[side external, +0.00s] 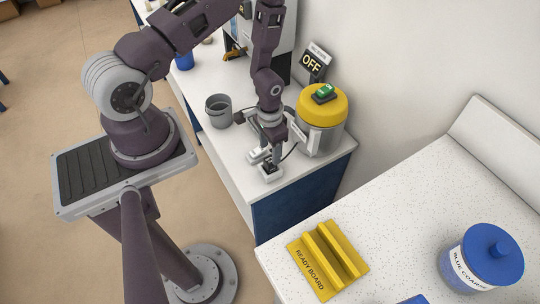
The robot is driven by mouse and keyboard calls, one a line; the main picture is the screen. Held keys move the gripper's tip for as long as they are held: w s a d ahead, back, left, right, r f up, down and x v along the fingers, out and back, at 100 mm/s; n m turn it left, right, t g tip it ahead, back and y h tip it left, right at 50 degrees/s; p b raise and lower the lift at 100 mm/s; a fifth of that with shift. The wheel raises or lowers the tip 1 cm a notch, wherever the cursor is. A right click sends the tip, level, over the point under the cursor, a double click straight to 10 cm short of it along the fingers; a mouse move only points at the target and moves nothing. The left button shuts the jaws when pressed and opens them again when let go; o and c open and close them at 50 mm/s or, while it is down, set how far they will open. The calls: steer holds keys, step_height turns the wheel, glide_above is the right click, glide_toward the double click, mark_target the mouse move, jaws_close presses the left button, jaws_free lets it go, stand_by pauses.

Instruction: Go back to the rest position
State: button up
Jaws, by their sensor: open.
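My gripper (264,162) is at the end of my arm, pointing down low over the white bench top (236,160) near its front corner. It is open. A small white block-like thing with a dark top (270,174) stands right below the fingers. I cannot tell whether the fingers touch it. A yellow-lidded metal kiln (322,108) with a green-topped switch on its lid stands just right of my gripper.
A grey cup (219,111) stands left of my wrist. An "OFF" sign (313,63) is behind the kiln. On the speckled counter (420,190) are a yellow "READY BOARD" (322,283) and a blue-lidded jar (484,257). The counter's middle is clear.

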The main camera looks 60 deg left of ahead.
steer(key=shift+r, duration=0.1)
steer(key=w+d+r+t, duration=0.1)
steer(key=w+r, duration=0.1)
steer(key=r, duration=1.1)
steer(key=w+d+r+t, duration=0.1)
steer(key=w+r+t, duration=0.1)
steer(key=r, duration=1.2)
steer(key=s+d+r+t, duration=0.1)
steer(key=s+d+r, duration=0.2)
steer(key=s+r, duration=0.4)
steer(key=s+d+r+t, duration=0.1)
steer(key=s+d+r, duration=0.2)
steer(key=s+r, duration=0.5)
steer(key=s, duration=0.3)
steer(key=shift+s+t, duration=0.2)
steer(key=shift+t, duration=0.1)
